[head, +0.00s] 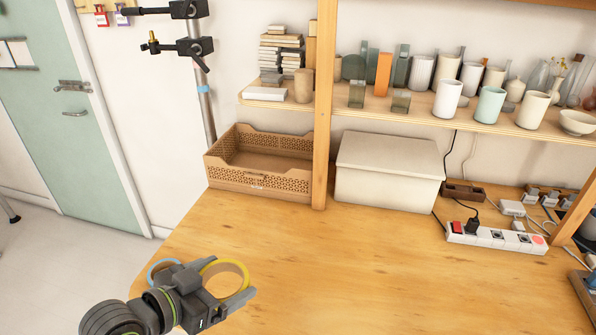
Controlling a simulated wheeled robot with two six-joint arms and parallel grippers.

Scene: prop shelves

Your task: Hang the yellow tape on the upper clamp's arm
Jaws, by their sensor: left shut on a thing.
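My left gripper (236,294) is low in the head view, over the front left of the table. It is shut on the yellow tape (222,262), a ring with a tan inside; the gripper body hides part of it. A metal pole (208,115) stands at the upper left. The upper clamp (190,9) is at the top edge of the view, its dark arm (146,11) pointing left. A lower clamp (195,47) has a similar arm with a brass-coloured tip (153,46). My right gripper is out of view.
A blue ring (157,264) shows partly behind my left gripper. A brown crate (258,182) and a white box (388,172) stand at the table's back. A wooden post (324,110) and a shelf with cups (405,117) rise above. The table's middle is clear.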

